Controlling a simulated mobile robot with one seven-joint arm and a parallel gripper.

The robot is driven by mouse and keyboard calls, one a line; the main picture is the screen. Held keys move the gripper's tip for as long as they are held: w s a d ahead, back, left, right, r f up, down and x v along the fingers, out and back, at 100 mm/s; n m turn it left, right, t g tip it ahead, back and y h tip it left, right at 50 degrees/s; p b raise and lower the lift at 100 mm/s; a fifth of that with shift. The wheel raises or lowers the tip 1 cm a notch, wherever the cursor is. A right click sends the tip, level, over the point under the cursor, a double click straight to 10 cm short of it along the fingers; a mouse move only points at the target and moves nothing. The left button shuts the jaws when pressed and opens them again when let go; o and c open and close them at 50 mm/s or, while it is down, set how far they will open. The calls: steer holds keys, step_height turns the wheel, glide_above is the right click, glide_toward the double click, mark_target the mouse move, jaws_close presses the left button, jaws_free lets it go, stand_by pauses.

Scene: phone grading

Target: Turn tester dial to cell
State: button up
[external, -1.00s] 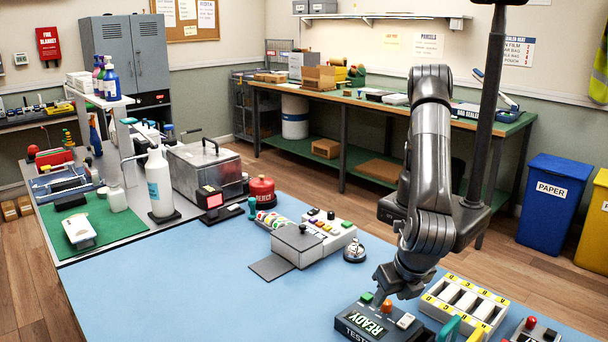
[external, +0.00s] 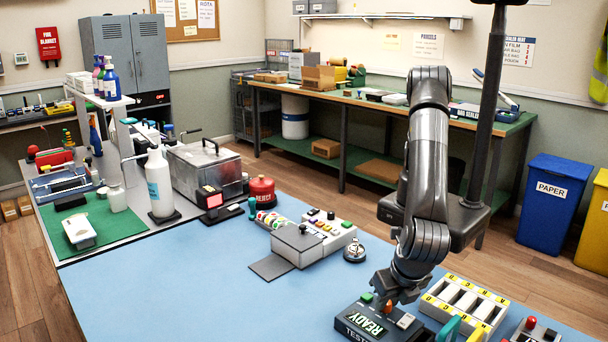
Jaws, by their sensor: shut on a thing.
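The tester (external: 352,325) is a dark box at the front of the blue table, with a screen (external: 366,322) reading READY in green. An orange dial (external: 388,307) stands on its top, between a green button (external: 367,297) and a white switch (external: 405,321). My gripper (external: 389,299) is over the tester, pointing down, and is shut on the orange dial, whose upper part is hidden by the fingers. The dial's markings are too small to read.
A tray with yellow labels and white slots (external: 440,316) stands close to the right of the tester. A teal handle (external: 449,329) and a box with a red button (external: 531,323) are at the front right. A silver bell (external: 354,253) sits behind. The blue mat (external: 200,280) to the left is clear.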

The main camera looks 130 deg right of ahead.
steer(key=shift+m, duration=0.4)
jaws_close()
steer(key=m+g, duration=0.1)
steer(key=m, duration=0.3)
steer(key=shift+w+d+g+y, duration=0.1)
steer(key=shift+w+g+y, duration=0.05)
steer(key=shift+g+y, duration=0.25)
steer(key=m, duration=0.2)
steer(key=m+y, duration=0.1)
steer(key=m, duration=0.1)
steer(key=shift+d+m+g+y, duration=0.1)
steer(key=shift+m+g+y, duration=0.2)
steer(key=shift+g, duration=0.1)
steer(key=m, duration=0.2)
steer(key=m+y, duration=0.1)
steer(key=m, duration=0.1)
steer(key=shift+d+y, duration=0.1)
steer(key=shift+y, duration=0.2)
steer(key=shift+d+m+y, duration=0.1)
steer(key=shift+m+y, duration=0.6)
steer(key=shift+m, duration=1.3)
steer(key=o, duration=0.9)
jaws_free()
steer(key=shift+r, duration=0.1)
